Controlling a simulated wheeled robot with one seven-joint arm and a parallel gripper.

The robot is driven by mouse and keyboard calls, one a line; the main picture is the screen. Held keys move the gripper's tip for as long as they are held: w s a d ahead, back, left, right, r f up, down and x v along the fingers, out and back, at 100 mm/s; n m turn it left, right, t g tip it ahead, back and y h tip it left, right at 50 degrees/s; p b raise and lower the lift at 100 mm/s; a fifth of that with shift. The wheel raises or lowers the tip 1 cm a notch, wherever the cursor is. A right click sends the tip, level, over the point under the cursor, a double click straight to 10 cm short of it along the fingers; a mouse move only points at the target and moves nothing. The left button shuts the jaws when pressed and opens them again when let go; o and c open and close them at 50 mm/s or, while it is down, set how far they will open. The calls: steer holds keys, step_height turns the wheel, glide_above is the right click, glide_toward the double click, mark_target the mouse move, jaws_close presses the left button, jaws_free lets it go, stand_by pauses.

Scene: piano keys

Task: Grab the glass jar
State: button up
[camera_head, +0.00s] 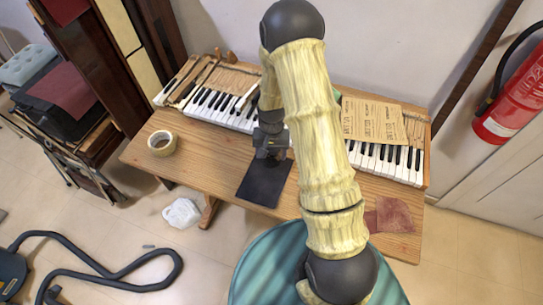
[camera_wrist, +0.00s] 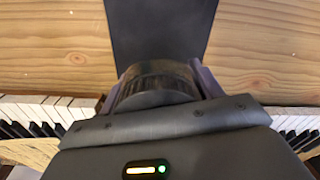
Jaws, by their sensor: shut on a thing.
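My gripper (camera_head: 270,143) is over the wooden table, at the back edge of a black rectangular mat. In the wrist view, its two fingers (camera_wrist: 163,80) stand on either side of a dark, round, ribbed thing, which I take to be the glass jar (camera_wrist: 155,78). The fingers are shut on it. Only its rounded upper part shows; the gripper body covers the rest. In the head view my arm and gripper hide the jar, and I cannot tell whether it touches the table.
The black mat (camera_head: 264,184) lies on the wooden table (camera_head: 225,165). Piano keys (camera_head: 212,103) line the back, with brown paper (camera_head: 373,121) on the right part. A reddish cloth (camera_head: 394,215) lies at the front right.

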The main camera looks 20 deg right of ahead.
step_height(320, 180, up, 8)
steer(key=shift+f+b, duration=0.15)
steer(key=shift+b, duration=0.25)
stand_by(0.4)
